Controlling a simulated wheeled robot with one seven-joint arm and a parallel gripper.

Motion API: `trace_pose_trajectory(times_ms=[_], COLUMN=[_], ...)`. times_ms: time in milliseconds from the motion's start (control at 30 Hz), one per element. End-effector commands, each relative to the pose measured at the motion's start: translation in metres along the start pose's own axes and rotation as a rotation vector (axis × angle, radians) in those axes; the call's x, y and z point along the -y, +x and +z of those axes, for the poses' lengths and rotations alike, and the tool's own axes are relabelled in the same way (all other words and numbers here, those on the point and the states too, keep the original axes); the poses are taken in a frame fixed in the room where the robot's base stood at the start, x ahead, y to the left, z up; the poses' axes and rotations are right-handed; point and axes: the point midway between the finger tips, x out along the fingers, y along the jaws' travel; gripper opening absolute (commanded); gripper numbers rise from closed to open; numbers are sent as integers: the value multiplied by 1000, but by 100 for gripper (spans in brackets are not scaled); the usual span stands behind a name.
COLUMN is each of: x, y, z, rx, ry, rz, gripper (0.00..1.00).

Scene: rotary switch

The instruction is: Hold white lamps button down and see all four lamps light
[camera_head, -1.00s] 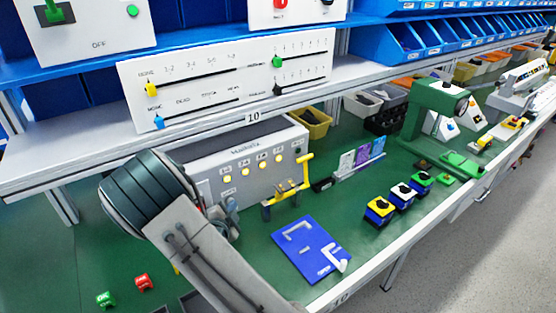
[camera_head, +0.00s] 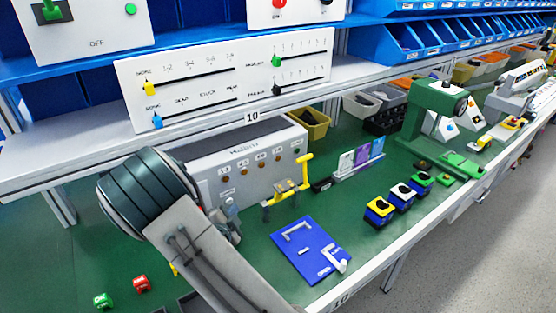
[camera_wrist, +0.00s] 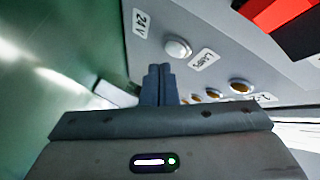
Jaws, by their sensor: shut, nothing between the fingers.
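The grey test box (camera_head: 205,152) stands on the green bench with a row of lamps (camera_head: 244,165) on its front. The wrist view shows some of these unlit lamps (camera_wrist: 240,86). The round white lamps button (camera_wrist: 178,47) is beside the "LAMPS" label (camera_wrist: 204,58). My gripper (camera_wrist: 158,70) is shut and empty, its fingertips just below and left of the button in the picture, seemingly apart from it. In the head view my gripper (camera_head: 229,206) is at the box's lower front, partly hidden by my arm.
Several coloured button boxes (camera_head: 402,196) are further right. A shelf panel (camera_head: 225,75) overhangs behind.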

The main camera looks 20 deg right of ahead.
Motion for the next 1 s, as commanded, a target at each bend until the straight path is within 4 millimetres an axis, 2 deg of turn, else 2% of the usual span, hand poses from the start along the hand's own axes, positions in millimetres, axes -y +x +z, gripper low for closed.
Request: trace_pose_trajectory(times_ms=[167,600,1000], x=[-5,-25,-26], y=[-4,-33,-35], z=[-3,-23,-25], rx=[0,1,0], ry=[0,0,0], rz=[1,0,0], gripper=[0,0,0])
